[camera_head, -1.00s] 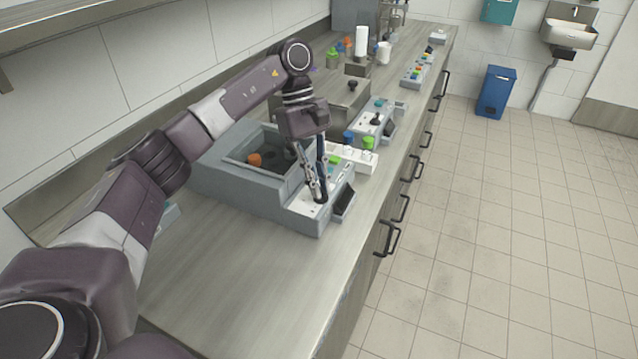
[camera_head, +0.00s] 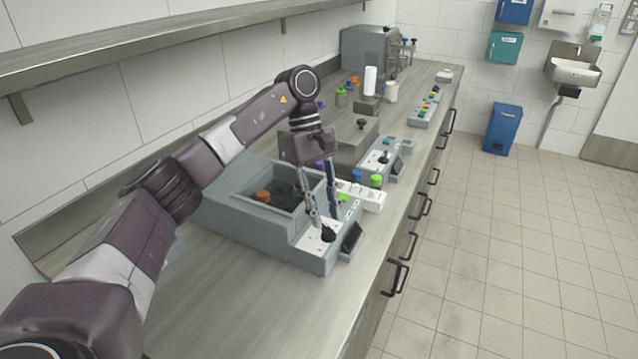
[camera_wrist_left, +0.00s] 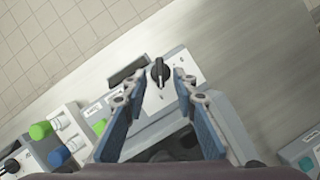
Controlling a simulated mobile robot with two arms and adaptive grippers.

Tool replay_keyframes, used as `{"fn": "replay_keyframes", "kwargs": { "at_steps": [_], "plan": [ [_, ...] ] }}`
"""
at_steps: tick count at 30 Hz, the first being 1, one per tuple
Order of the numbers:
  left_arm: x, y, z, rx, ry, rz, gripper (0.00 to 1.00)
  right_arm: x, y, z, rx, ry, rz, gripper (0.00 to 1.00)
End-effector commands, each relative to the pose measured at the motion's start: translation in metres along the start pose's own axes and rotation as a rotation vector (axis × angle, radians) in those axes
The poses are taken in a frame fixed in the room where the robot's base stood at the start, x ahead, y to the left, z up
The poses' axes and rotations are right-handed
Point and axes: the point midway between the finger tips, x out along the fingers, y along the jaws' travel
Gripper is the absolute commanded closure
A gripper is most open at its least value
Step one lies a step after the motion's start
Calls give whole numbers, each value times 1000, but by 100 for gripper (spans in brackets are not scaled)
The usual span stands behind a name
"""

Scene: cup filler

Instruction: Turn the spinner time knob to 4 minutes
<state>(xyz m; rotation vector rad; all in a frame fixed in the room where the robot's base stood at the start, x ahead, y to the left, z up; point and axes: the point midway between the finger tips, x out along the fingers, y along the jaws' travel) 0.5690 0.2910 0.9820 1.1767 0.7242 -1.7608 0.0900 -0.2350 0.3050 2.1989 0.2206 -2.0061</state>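The spinner (camera_head: 262,222) is a grey machine with an open basin on the counter. Its time knob (camera_head: 328,233) is black and sits on a white panel at the machine's front right corner. In the left wrist view the knob (camera_wrist_left: 160,72) shows between and just beyond my fingertips, its pointer roughly upright in the picture. Small scale marks around it are too small to read. My left gripper (camera_head: 325,219) points down over the panel, open, a finger on either side of the knob with gaps. It also shows in the left wrist view (camera_wrist_left: 157,78). My right gripper is not in view.
A small dark screen (camera_head: 352,237) stands beside the panel. A white rack (camera_head: 362,198) with green and blue capped vials is close behind my fingers. Further machines (camera_head: 380,158) line the counter. Counter to the machine's front left is bare.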

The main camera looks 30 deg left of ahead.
Motion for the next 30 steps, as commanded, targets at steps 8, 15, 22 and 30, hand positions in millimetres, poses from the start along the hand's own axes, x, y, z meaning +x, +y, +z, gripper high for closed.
{"fn": "replay_keyframes", "kwargs": {
  "at_steps": [8,15,22,30],
  "plan": [
    [-60,1,0,0,4,3,74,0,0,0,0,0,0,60],
    [-85,1,0,0,1,1,74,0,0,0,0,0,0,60],
    [-94,0,0,-1,1,2,74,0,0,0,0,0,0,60],
    [-94,0,0,0,0,1,74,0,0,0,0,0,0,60]
  ]
}}
